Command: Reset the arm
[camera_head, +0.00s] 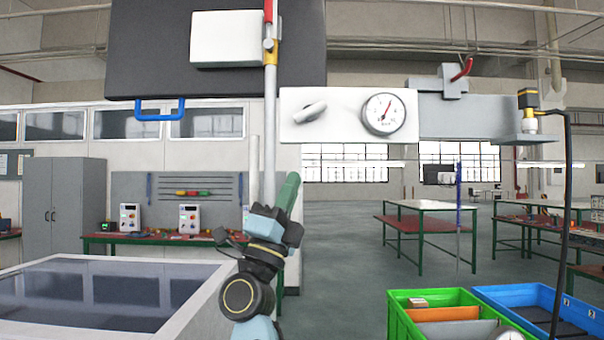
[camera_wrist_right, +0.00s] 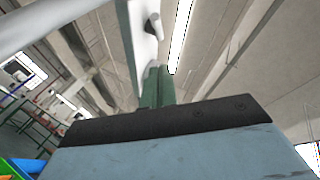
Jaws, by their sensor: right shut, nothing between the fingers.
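My right arm rises from the bottom centre of the head view. Its gripper (camera_head: 288,190) has green fingers pointing up, beside the grey vertical pipe (camera_head: 270,130). In the right wrist view the green fingers (camera_wrist_right: 158,85) are closed together with nothing between them. They point up towards a white panel with a knob (camera_wrist_right: 140,40); I cannot tell whether they touch it. My left gripper is in neither view.
A white panel (camera_head: 297,129) with a knob and a round gauge (camera_head: 384,114) hangs above right of the gripper. A green bin (camera_head: 403,318) and a blue bin (camera_head: 530,292) stand lower right. A glossy dark-topped unit (camera_head: 195,318) is lower left. Open floor (camera_head: 345,250) lies between.

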